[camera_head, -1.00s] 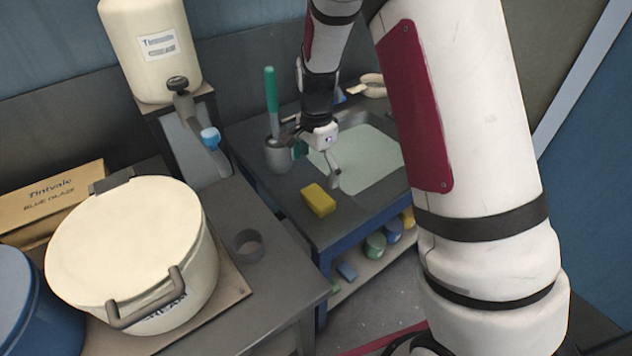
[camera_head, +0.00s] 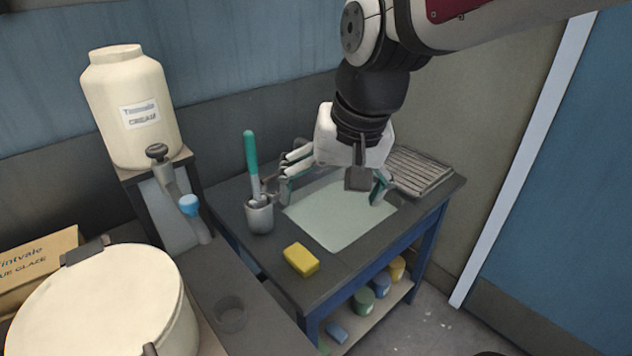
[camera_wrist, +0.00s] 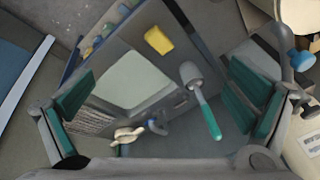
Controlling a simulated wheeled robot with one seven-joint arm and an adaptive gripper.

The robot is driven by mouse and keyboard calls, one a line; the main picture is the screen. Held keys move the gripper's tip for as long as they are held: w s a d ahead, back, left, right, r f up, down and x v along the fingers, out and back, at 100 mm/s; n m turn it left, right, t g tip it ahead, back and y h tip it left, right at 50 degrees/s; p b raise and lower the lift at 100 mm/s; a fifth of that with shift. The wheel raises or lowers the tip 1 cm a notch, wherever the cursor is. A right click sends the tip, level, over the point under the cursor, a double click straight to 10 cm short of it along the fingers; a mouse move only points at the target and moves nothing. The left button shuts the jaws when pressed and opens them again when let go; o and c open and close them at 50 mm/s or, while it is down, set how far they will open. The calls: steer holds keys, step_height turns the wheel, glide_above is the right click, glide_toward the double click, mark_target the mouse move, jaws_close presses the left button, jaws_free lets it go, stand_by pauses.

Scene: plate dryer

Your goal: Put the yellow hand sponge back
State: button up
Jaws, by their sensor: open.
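The yellow hand sponge (camera_head: 300,260) lies flat on the front left part of the dark worktop, in front of the pale green mat. In the wrist view the sponge (camera_wrist: 158,40) lies near the top middle, clear of my fingers. My gripper (camera_head: 335,190) is above the worktop, up and to the right of the sponge in the head view. Its green-padded fingers are wide apart and hold nothing. In the wrist view my gripper (camera_wrist: 160,108) frames the mat (camera_wrist: 135,80) and a green-handled tool. I cannot tell the exact height of my fingers.
A grey cup (camera_head: 260,217) with the green-handled tool stands left of the mat. A ridged rack (camera_head: 415,172) lies at the back right. The spigot (camera_head: 187,205) of the cream jug juts out at the left. Several jars (camera_head: 365,300) sit on the shelf below.

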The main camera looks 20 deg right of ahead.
steer(key=s+r+n+t, duration=0.1)
steer(key=s+n, duration=0.3)
steer(key=s, duration=0.5)
steer(key=shift+s+d+r+t+h, duration=0.3)
steer(key=shift+r, duration=0.1)
steer(key=shift+c, duration=0.6)
